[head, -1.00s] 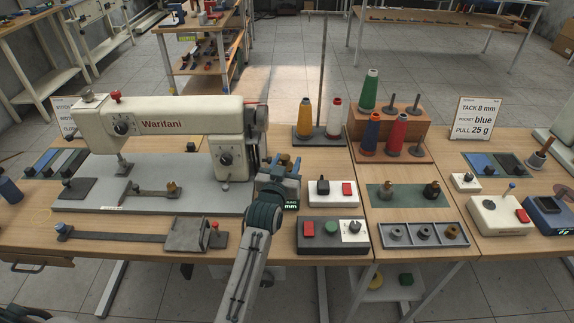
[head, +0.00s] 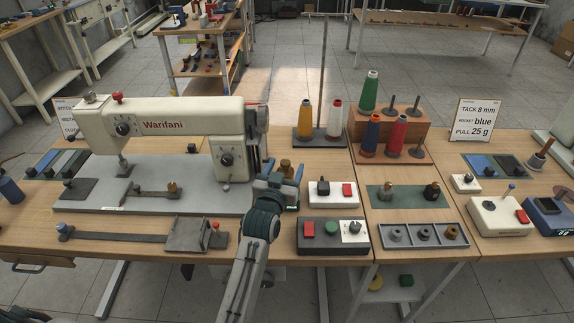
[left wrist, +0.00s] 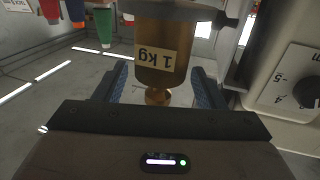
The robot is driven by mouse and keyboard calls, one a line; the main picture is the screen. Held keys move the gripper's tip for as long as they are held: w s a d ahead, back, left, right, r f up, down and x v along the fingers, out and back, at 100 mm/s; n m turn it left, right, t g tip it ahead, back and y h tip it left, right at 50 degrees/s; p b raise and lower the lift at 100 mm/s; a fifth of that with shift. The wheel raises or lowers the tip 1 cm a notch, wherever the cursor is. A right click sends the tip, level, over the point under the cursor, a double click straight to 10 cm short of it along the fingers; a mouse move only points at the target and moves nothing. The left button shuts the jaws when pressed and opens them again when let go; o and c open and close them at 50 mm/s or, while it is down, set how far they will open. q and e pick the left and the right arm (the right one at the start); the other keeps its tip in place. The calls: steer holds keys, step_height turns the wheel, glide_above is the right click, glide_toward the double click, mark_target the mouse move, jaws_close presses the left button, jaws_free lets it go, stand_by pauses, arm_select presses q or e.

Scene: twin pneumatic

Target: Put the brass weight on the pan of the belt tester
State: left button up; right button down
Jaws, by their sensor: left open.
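A brass weight labelled 1 kg (left wrist: 163,55) fills the upper middle of the left wrist view, its narrow knob pointing down in the picture. The fingers of my left gripper stand on either side, with gaps beside the knob. In the head view, brass (head: 286,164) shows just behind my left gripper (head: 281,174), which is open at the right end of the sewing machine. The gripper hides the weight's lower part and what it stands on. I cannot identify the belt tester or its pan with certainty.
A white sewing machine (head: 185,123) stands close left of the gripper. A grey button box (head: 333,247) and a white switch box (head: 332,192) are to its right. Thread spools (head: 305,116) stand behind. A tray (head: 421,246) holds small pieces farther right.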

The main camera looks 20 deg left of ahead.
arm_select(q)
steer(key=s+b, duration=0.1)
steer(key=s, duration=0.9)
steer(key=shift+d, duration=0.1)
